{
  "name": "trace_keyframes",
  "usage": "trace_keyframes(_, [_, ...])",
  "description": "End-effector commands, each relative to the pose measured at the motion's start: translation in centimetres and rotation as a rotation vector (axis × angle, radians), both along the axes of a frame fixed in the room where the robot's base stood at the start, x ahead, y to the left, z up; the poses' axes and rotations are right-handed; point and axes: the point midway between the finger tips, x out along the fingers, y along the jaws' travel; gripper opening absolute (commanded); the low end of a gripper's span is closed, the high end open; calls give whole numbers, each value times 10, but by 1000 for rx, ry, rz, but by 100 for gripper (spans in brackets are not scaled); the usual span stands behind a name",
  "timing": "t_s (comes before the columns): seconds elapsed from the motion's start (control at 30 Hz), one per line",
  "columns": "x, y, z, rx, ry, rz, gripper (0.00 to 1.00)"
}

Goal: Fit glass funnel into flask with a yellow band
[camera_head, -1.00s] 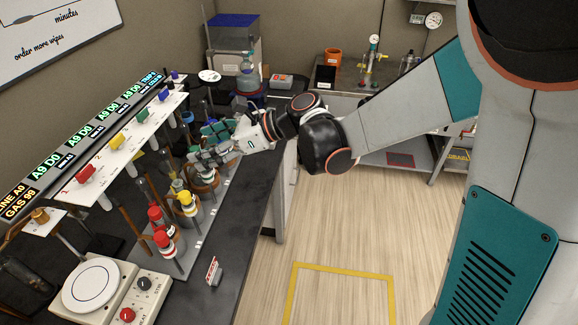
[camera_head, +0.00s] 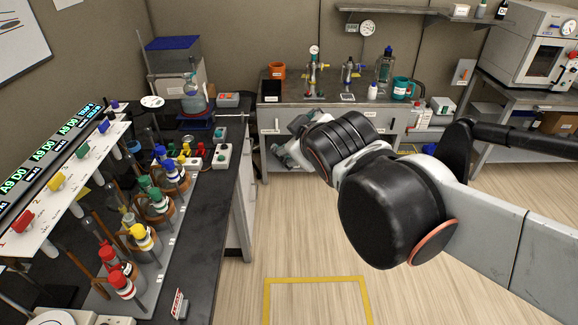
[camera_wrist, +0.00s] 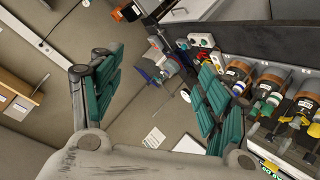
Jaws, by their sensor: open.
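My gripper (camera_head: 286,152) is out past my wrist, over the floor to the right of the bench and partly hidden by my own arm. In the wrist view my gripper (camera_wrist: 156,74) is open with its green-padded fingers wide apart and nothing between them. I cannot tell if the yellow is a band on a flask. I cannot make out a glass funnel for certain among the crowded glassware.
The dark bench (camera_head: 213,190) has a clear strip along its right edge. A white panel with coloured taps (camera_head: 75,170) overhangs the row. A round flask (camera_head: 193,97) stands on the far bench end. A back counter (camera_head: 335,98) holds bottles. Floor to the right is free.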

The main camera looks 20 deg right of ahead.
Motion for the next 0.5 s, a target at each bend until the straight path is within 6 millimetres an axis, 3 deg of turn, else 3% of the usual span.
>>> trace_keyframes(0.03, [-25, 3, -20, 117, 70, -58, 69])
trace_keyframes(0.1, [-55, 12, -45, 266, 167, -130, 69])
trace_keyframes(0.2, [-87, 25, -67, 414, 270, -201, 69])
trace_keyframes(0.3, [-104, 34, -77, 490, 328, -238, 69])
trace_keyframes(0.5, [-110, 38, -80, 515, 348, -250, 69])
